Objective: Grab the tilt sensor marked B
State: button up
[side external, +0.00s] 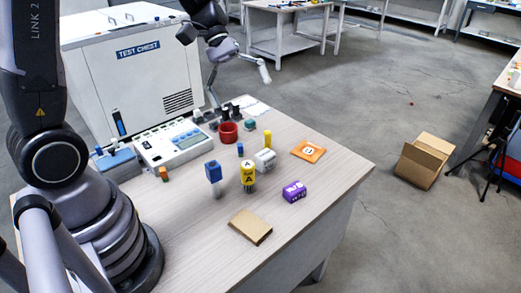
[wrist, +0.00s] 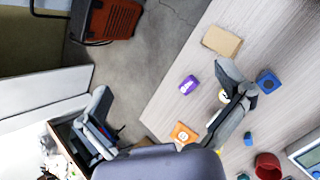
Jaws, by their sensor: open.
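My gripper (side external: 226,56) is open and empty, high over the back of the table in the side view. In the wrist view its fingers (wrist: 168,105) are spread wide. A purple block (side external: 294,191) with white markings lies near the table's right edge and also shows in the wrist view (wrist: 189,85). A white block (side external: 265,160) with dark markings stands behind it. A yellow piece marked A (side external: 247,175) is left of the purple block; a finger partly covers it in the wrist view. An orange square (side external: 309,151) has a white disc. I cannot read a clear B on any piece.
A blue block (side external: 213,172), a cardboard piece (side external: 250,227) and a red cup (side external: 228,133) are on the table. A white meter box (side external: 174,143) is at the left, before the test chest (side external: 135,75).

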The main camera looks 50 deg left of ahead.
jog(key=w+f+n+t+h, duration=0.1)
jog(key=w+f+n+h, duration=0.4)
jog(key=w+f+n, duration=0.65)
jog(key=t, duration=0.3)
send_over(294, 187)
jog(key=s+a, duration=0.1)
jog(key=a, duration=0.3)
notch_tip(294, 187, down, 11)
jog(key=shift+n+h, duration=0.3)
jog(key=shift+n, duration=0.25)
notch_tip(294, 187, down, 6)
jog(key=shift+s+f, duration=0.1)
jog(key=shift+f, duration=0.05)
jog(key=x, duration=0.2)
jog(key=f+x, duration=0.1)
jog(key=x, duration=0.2)
jog(key=shift+s, duration=0.1)
jog(key=shift+a, duration=0.1)
jog(key=c, duration=1.3)
jog(key=shift+o, duration=0.2)
